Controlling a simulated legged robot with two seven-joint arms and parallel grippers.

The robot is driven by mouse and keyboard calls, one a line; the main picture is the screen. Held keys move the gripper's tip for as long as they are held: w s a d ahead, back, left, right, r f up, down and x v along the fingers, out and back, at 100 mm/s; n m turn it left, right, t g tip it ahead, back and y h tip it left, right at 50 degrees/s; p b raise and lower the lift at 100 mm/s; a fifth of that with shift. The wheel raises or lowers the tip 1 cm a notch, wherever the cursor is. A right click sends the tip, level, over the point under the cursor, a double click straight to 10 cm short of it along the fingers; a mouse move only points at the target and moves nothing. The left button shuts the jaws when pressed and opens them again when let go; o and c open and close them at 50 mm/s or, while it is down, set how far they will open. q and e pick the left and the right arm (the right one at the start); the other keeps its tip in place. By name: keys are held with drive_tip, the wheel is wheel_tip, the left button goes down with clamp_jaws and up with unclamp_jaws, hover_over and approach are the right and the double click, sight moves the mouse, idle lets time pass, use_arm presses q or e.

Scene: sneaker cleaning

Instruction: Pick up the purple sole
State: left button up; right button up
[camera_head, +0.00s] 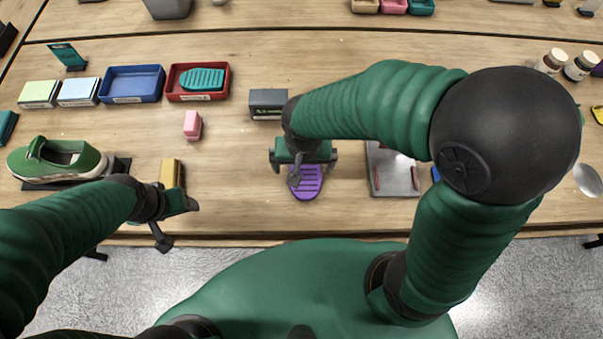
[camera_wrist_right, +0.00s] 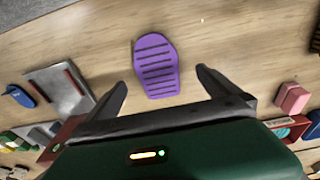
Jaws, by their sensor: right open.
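The purple sole (camera_head: 309,184) lies flat on the wooden table in front of me, ribbed side up. My right gripper (camera_head: 304,160) is open over its far part, with one finger to each side, and hides that part in the head view. In the right wrist view the whole purple sole (camera_wrist_right: 156,66) shows, with its near end between the spread fingertips of the gripper (camera_wrist_right: 160,84). I see no contact; the height gap is hard to judge. My left gripper (camera_head: 177,222) is open and empty near the table's front edge.
A green sneaker (camera_head: 62,157) stands at the left, beside a yellow block (camera_head: 171,173). A grey metal plate (camera_head: 394,173) lies right of the sole.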

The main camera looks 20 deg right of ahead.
sight(305, 173)
drive_tip(key=shift+d+f, duration=0.2)
drive_tip(key=shift+f, duration=0.4)
drive_tip(key=shift+d+f, duration=0.2)
drive_tip(key=shift+f, duration=0.35)
drive_tip(key=f, duration=0.2)
drive_tip(key=w+f, duration=0.1)
drive_tip(key=f, duration=0.1)
drive_tip(key=shift+w+d+f+b, duration=0.1)
drive_tip(key=shift+d+b, duration=0.3)
drive_tip(key=shift+w+f, duration=0.15)
drive_tip(key=shift+f, duration=0.2)
drive_tip(key=shift+a, duration=0.3)
drive_tip(key=shift+a+r, duration=0.1)
drive_tip(key=shift+c, duration=0.6)
drive_tip(key=shift+d, duration=0.2)
drive_tip(key=c, duration=1.3)
drive_tip(key=shift+r, duration=0.1)
